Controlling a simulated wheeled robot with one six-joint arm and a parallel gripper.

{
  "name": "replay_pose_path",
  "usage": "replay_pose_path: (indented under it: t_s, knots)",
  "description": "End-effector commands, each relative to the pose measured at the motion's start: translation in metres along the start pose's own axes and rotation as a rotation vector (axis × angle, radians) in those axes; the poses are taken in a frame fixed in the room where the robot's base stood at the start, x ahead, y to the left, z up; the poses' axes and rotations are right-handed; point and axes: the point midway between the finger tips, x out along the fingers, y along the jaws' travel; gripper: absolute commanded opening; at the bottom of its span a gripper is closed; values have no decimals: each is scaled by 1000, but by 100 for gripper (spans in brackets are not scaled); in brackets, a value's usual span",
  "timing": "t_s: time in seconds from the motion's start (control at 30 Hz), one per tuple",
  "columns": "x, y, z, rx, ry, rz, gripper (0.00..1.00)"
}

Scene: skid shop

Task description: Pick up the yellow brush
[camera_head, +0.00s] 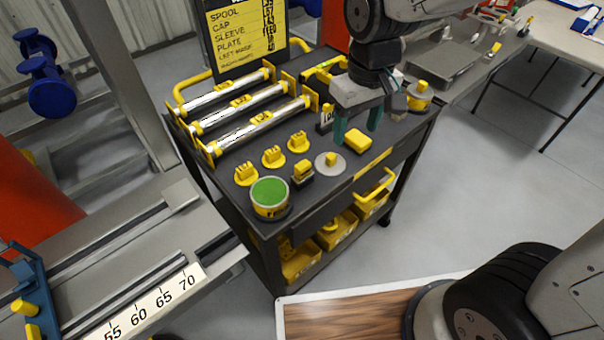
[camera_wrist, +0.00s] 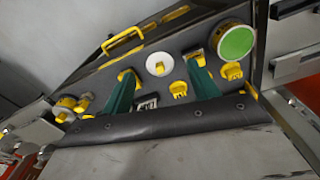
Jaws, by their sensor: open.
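A small yellow block on a dark base (camera_head: 302,172), which looks like the yellow brush, stands on the black cart top (camera_head: 318,200) between the green-topped tin and a pale disc. I cannot tell its bristles clearly. In the wrist view my right-hand finger partly hides that spot. My gripper (camera_head: 357,132) is open and empty above the cart, to the right of the brush and apart from it. In the wrist view its green fingers (camera_wrist: 160,67) stand either side of the pale disc.
Nearby are the green-topped tin (camera_head: 270,192), pale disc (camera_head: 325,168), a plain yellow block (camera_head: 358,141) and three yellow caps (camera_head: 273,157). Silver bars with yellow ends (camera_head: 260,125) lie behind. A black sign (camera_head: 245,35) rises at the back. A grey bench (camera_head: 185,235) adjoins at left.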

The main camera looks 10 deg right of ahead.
Motion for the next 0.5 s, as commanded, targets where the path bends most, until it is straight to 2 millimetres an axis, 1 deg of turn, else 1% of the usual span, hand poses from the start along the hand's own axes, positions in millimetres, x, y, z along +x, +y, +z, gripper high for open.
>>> replay_pose_path:
  t_s: [0.03, 0.1, 0.2, 0.3, 0.4, 0.5]
  knots:
    - [19, -12, -15, -42, -18, -3, 60]
    - [40, -27, -32, -89, -26, -4, 60]
    - [68, -46, -49, -143, -34, -6, 60]
    - [88, -59, -60, -181, -40, -7, 60]
    - [100, -67, -65, -203, -41, -8, 60]
    - [110, -69, -67, -209, -43, -8, 60]
